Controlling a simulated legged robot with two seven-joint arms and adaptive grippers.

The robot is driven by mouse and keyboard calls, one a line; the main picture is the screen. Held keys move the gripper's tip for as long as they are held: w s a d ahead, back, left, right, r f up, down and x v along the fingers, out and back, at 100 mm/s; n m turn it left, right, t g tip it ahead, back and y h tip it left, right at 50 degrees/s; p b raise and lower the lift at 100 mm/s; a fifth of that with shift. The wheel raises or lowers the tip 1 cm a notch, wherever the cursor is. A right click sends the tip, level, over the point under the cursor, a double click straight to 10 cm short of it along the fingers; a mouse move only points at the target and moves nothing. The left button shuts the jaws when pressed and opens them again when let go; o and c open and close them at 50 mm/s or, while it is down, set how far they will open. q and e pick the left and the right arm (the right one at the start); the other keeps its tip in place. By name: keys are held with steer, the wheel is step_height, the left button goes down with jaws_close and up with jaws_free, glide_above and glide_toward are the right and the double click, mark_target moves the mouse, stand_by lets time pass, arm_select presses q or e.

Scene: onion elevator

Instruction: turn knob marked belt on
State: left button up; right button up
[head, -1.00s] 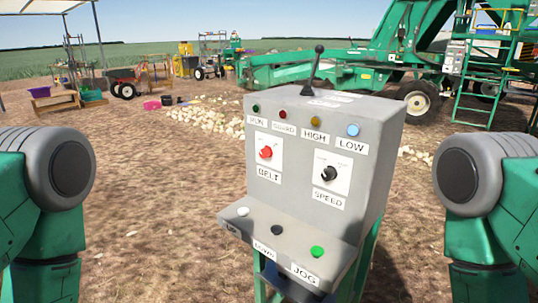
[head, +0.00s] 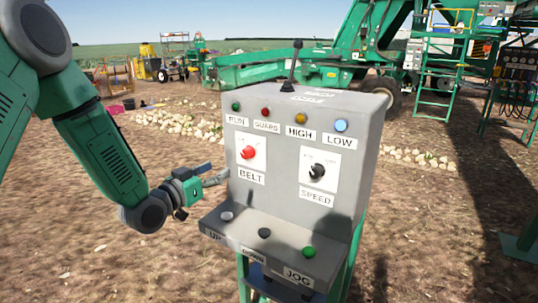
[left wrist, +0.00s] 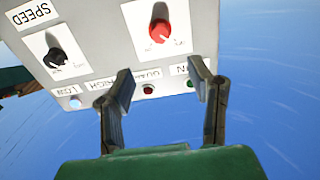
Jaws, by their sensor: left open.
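The red knob (head: 249,152) sits on a white plate above the label BELT (head: 250,177), on the upright face of a grey control box (head: 270,200). My left gripper (head: 218,178) is open and empty, just left of the box's face, lower than the red knob and apart from it. In the left wrist view the picture is upside down; the open fingers (left wrist: 160,95) point toward the panel, and the red knob (left wrist: 160,30) shows beyond them, between their lines. The knob's fine markings are too small to read. My right gripper is not in view.
A black SPEED knob (head: 317,171) is right of the red one. Lamps run above; white, black and green buttons (head: 308,252) sit on the lower ledge. A black lever (head: 292,66) stands on top. Open dirt surrounds the box; green machinery (head: 300,68) stands behind.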

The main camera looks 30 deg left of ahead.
mark_target(244, 154)
arm_select(q)
steer(key=w, duration=1.2)
steer(key=shift+w+d+f, duration=0.1)
steer(key=shift+w+d, duration=0.15)
steer(key=shift+w, duration=0.1)
steer(key=shift+w+d, duration=0.3)
steer(key=shift+w, duration=0.05)
steer(key=shift+c, duration=0.4)
steer(key=shift+a, duration=0.1)
jaws_close()
